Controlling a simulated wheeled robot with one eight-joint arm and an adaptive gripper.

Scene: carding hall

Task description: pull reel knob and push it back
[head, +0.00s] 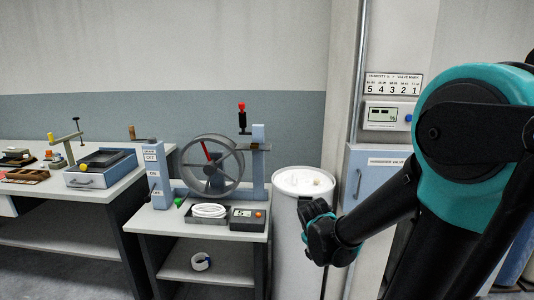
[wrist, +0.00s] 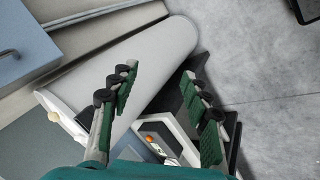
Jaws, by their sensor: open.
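The reel (head: 213,165) is a grey spoked wheel with a red spoke, on a small white-topped table. I cannot tell if the stem is pulled out or pushed in. My gripper (head: 318,235) is right of and below the reel, in front of the white drum, apart from the knob. In the wrist view my gripper (wrist: 158,72) is open, with nothing held between its green-padded fingers. The red knob does not show clearly in the wrist view.
A white drum (head: 290,182) stands right of the reel table; its side (wrist: 150,60) fills the wrist view's middle. A control box with an orange button (head: 246,220) and a white coil (head: 209,211) lie before the reel. A blue cabinet (head: 368,190) is at right.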

